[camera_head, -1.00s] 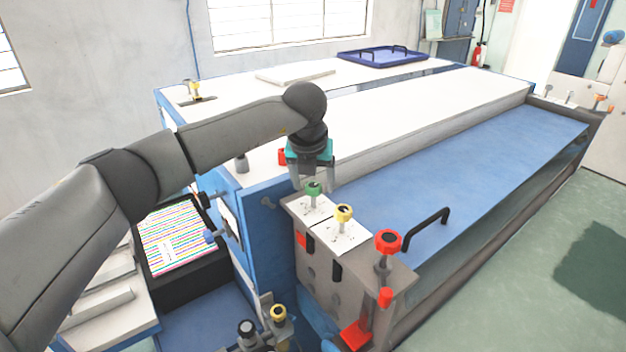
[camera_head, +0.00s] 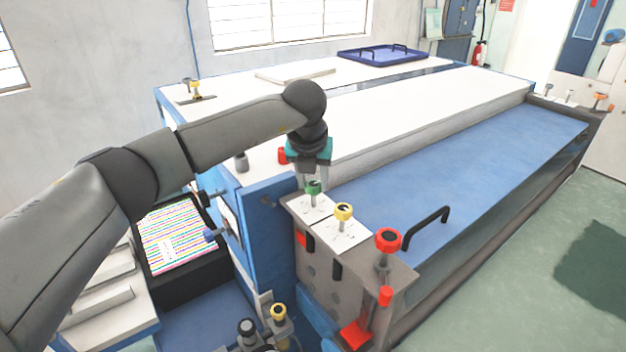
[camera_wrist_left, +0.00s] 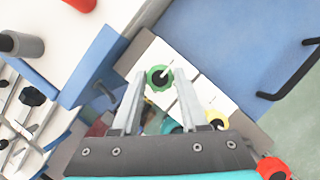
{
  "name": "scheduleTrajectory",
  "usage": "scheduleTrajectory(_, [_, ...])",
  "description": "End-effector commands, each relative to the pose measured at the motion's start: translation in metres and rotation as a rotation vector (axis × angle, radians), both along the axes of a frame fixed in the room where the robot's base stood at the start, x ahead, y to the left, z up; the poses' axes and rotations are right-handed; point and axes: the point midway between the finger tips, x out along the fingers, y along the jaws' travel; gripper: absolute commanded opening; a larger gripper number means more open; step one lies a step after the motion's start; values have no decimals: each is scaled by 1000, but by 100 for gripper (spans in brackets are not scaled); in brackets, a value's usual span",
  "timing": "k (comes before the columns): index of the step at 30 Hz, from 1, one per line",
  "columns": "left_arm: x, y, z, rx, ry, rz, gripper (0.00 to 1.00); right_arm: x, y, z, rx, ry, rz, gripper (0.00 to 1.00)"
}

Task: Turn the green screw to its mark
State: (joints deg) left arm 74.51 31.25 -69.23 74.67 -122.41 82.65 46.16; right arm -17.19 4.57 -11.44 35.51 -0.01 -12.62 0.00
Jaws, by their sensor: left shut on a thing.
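The green screw (camera_head: 313,188) stands upright on a white marked card (camera_head: 318,208) at the near left corner of the blue-topped bench. My left gripper (camera_head: 314,182) comes down over it from above, its fingers shut on the green knob. In the left wrist view the green screw (camera_wrist_left: 158,78) shows between the fingertips, with a pale pointer line slanting up and right. The lines on the card near it are too small to read, so I cannot tell how the pointer sits to its mark. My right gripper is not in view.
A yellow screw (camera_head: 343,212) stands close by on its own card, and a red knob (camera_head: 388,241) is nearer the front. A black handle (camera_head: 428,228) rises from the blue panel (camera_head: 470,165). A red knob (camera_head: 283,156) and grey post (camera_head: 242,163) stand behind.

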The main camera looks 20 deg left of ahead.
Motion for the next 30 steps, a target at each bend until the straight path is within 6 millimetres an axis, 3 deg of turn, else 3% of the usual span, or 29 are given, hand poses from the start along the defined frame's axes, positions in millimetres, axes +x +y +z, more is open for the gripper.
scheduleTrajectory(11, [0,2,-2,-1,-2,-181,0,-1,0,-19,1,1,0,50])
scheduleTrajectory(21, [1,4,-1,-3,-2,-494,0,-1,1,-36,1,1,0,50])
scheduleTrajectory(30, [2,5,2,-5,-3,-777,0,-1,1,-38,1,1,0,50])
